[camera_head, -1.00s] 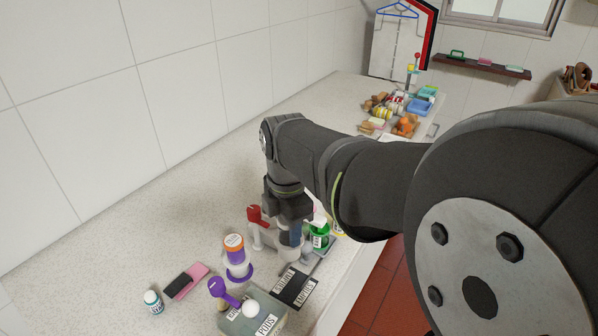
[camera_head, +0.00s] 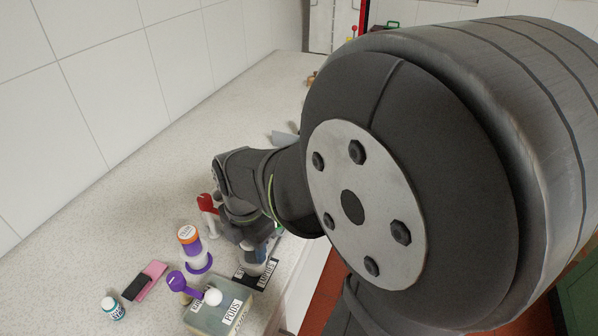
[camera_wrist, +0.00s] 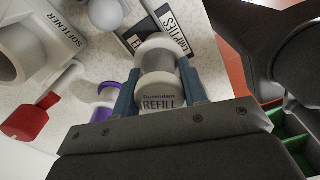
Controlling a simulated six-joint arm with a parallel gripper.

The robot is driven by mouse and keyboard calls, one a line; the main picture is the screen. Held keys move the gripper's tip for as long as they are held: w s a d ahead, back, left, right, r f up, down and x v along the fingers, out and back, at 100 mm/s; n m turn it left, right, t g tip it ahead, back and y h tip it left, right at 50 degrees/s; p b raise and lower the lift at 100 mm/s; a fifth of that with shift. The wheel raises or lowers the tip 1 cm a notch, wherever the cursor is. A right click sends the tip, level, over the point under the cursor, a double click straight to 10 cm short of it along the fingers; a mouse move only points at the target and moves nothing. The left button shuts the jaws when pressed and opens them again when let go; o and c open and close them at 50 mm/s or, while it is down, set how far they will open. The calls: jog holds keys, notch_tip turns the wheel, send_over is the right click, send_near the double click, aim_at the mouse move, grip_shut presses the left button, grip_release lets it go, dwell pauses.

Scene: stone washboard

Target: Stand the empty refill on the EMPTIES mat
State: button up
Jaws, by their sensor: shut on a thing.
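My gripper (camera_wrist: 158,85) is shut on the refill (camera_wrist: 160,102), a pale spool-shaped cylinder with a grey middle and "REFILL" printed on it. One blue finger is on each side of it. The black EMPTIES mat (camera_wrist: 148,28) with white labels lies just beyond the refill in the wrist view, partly behind it. I cannot tell whether the refill touches the mat. In the head view my gripper (camera_head: 256,252) is low over the counter beside the mat (camera_head: 266,274), and my arm hides part of that area.
A PODS box (camera_head: 213,318) with a purple scoop (camera_head: 178,282) and white ball (camera_head: 213,297) stands in front. A softener holder (camera_wrist: 28,48) and red handle (camera_wrist: 24,120) are near.

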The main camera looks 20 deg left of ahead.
jog(key=shift+f, duration=0.15)
jog(key=o, duration=1.1)
jog(key=shift+c, duration=0.2)
notch_tip(320, 180, up, 18)
jog(key=shift+f, duration=0.25)
notch_tip(320, 180, down, 18)
jog(key=shift+r, duration=0.7)
